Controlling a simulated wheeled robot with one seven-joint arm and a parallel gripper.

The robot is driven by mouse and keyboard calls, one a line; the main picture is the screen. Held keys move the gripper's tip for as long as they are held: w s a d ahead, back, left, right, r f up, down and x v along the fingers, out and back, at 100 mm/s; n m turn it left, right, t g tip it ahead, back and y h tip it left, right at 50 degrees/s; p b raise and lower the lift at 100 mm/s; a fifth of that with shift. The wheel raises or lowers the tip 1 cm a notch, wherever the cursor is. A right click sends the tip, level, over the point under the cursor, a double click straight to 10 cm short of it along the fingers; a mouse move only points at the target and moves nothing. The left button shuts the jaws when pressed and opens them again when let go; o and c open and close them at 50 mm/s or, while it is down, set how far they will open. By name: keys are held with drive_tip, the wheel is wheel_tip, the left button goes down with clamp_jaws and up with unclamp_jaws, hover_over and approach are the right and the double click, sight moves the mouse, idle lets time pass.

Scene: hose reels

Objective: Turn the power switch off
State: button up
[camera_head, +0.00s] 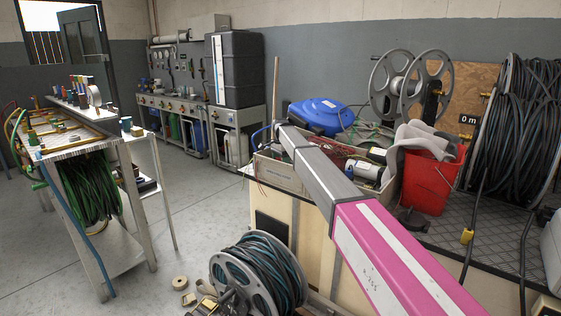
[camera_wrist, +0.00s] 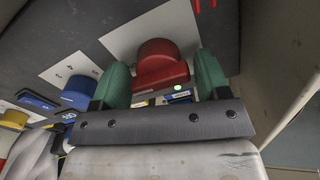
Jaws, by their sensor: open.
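In the wrist view a red rotary knob (camera_wrist: 157,62), which appears to be the power switch, sits on a white plate (camera_wrist: 182,22) on a dark panel. A small green light (camera_wrist: 181,95) glows just below the knob. My gripper (camera_wrist: 161,72) is open, with one green finger on the left side of the red knob and one on the right. I cannot tell whether the fingers touch it. I cannot make out the switch or my gripper in the head view.
A blue knob (camera_wrist: 80,91) and a yellow knob (camera_wrist: 14,118) sit left of the red one. In the head view, a cluttered bench holds a red bucket (camera_head: 428,184) and a cable reel (camera_head: 515,130). A hose reel (camera_head: 258,276) stands on the floor. Open floor lies between the benches.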

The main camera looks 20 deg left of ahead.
drive_tip(key=c, duration=0.7)
drive_tip(key=shift+o, duration=0.2)
drive_tip(key=n, duration=0.8)
drive_tip(key=shift+a+n, duration=0.15)
drive_tip(key=shift+n, duration=0.15)
drive_tip(key=n, duration=0.4)
drive_tip(key=shift+n, duration=0.3)
drive_tip(key=n, duration=0.4)
drive_tip(key=shift+a+n, duration=0.1)
drive_tip(key=shift+n, duration=0.2)
